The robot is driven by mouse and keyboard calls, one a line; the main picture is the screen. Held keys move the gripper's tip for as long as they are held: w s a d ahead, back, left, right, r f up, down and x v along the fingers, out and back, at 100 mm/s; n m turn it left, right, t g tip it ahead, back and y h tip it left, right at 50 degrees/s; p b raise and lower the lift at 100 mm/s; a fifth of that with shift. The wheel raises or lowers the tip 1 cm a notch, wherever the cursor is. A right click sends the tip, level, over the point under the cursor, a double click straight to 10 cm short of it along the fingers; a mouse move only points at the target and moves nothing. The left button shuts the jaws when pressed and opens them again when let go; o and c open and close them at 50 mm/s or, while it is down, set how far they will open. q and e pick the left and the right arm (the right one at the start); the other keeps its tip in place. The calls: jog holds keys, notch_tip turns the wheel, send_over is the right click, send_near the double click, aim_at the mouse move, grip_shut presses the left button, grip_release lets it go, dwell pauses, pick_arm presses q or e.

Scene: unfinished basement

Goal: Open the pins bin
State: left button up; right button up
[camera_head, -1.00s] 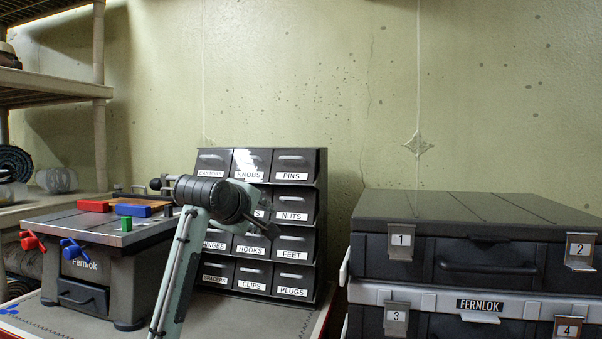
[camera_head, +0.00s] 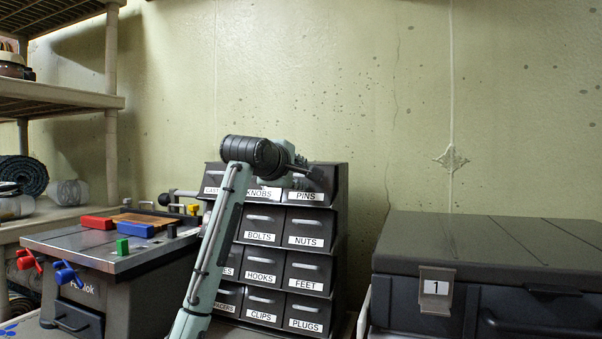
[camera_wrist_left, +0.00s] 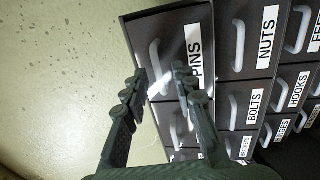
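The pins bin (camera_head: 305,197) is the top right drawer of a dark cabinet of labelled bins (camera_head: 341,245). It looks closed, level with its neighbours. My left gripper (camera_head: 303,170) is in front of its upper face and covers its handle in the head view. In the left wrist view, the pins bin (camera_wrist_left: 180,30) has a pale upright-looking handle (camera_wrist_left: 155,55). My left gripper (camera_wrist_left: 160,75) is open there, with one fingertip on each side of the handle's line. I cannot tell whether the fingers touch it. My right gripper is not in view.
The knobs bin (camera_head: 262,193) is left of the pins bin and the nuts bin (camera_head: 305,242) is below it. A grey case (camera_head: 480,235) stands at the right. A small machine (camera_head: 110,255) with coloured blocks is at the left. Open wall shows above the cabinet.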

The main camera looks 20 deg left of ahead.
pick_arm(q)
jog(key=shift+w, duration=0.15)
grip_shut()
jog(key=shift+f, duration=0.1)
dwell(0.4)
